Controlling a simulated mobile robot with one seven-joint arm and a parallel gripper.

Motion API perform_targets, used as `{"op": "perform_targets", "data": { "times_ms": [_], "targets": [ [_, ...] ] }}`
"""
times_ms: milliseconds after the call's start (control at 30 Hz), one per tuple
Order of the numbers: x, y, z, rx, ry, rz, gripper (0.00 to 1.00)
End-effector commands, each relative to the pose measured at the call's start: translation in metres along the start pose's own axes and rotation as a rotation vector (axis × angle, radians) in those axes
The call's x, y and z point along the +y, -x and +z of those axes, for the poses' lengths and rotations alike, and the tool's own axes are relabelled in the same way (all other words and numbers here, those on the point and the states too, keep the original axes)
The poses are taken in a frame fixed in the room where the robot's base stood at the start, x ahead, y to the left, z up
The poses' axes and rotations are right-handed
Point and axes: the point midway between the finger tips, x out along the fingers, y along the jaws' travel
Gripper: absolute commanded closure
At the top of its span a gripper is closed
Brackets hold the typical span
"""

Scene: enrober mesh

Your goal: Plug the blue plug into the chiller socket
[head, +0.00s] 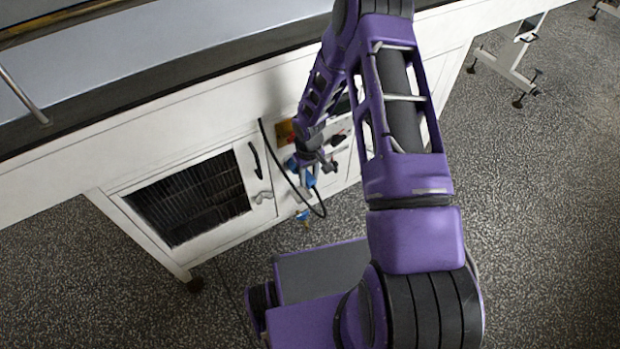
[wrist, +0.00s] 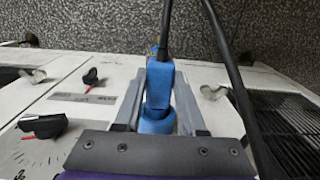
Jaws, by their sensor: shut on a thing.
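The blue plug (wrist: 160,80) with its black cable (wrist: 218,40) is between the two fingers of my gripper (wrist: 158,105) in the wrist view. The fingers are shut on it. A rounded blue part (wrist: 157,122) lies directly below the plug body in that view; I cannot tell whether it belongs to the plug or the socket. In the head view my gripper (head: 308,184) is close to the white cabinet front, with blue showing at it. The chiller socket cannot be made out clearly, and my arm hides part of the panel.
The white cabinet has a dark vent grille (head: 190,200) and a black handle (head: 255,160). Black knobs (wrist: 42,125) and latches (wrist: 33,75) stick out of the panel. The cable (head: 320,210) loops beside my gripper. A small blue and yellow fitting (head: 303,215) is low down. Speckled floor is open in front.

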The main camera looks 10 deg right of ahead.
Motion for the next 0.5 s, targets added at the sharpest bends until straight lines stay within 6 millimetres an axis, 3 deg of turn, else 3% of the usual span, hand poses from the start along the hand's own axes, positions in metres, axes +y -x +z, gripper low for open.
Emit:
{"op": "perform_targets", "data": {
  "times_ms": [400, 433, 500],
  "targets": [
    [-0.0001, 0.0008, -0.0112, 0.002, 0.0, 0.0, 1.0],
    [-0.0001, 0.0009, -0.0111, 0.003, 0.0, 0.0, 0.55],
    [-0.0001, 0.0008, -0.011, 0.003, 0.0, 0.0, 0.43]
  ]
}}
